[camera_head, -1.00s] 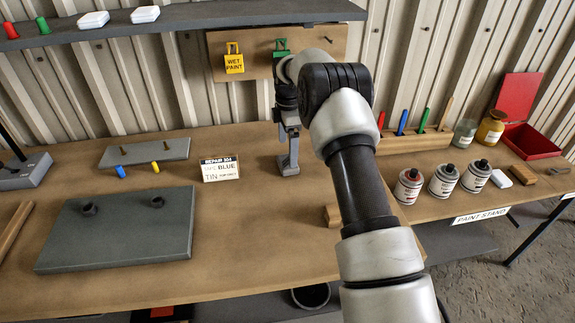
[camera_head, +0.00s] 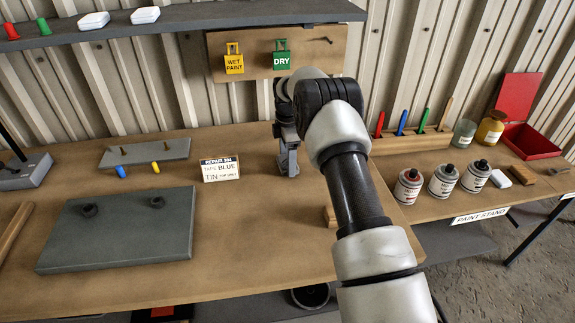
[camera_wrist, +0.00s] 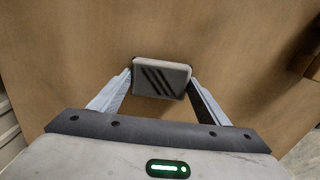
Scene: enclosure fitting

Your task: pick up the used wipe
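The used wipe, a pale pad with dark diagonal smears (camera_wrist: 160,77), lies between my fingertips in the wrist view, above or on the brown tabletop. My gripper (camera_wrist: 161,82) has one finger at the wipe's left edge and one at its right edge. I see no clear gap at the tips, but I cannot tell whether they press on it. In the head view my gripper (camera_head: 287,165) is low over the bench, right of the repair card (camera_head: 220,169). The wipe is hidden there behind my arm.
A grey plate with two dark knobs (camera_head: 120,235) lies on the bench (camera_head: 250,240) at left. A pegboard with wet-paint and dry tags (camera_head: 262,63) stands behind. Paint tins (camera_head: 442,182) and a pen rack (camera_head: 410,143) stand at right. The bench's front middle is clear.

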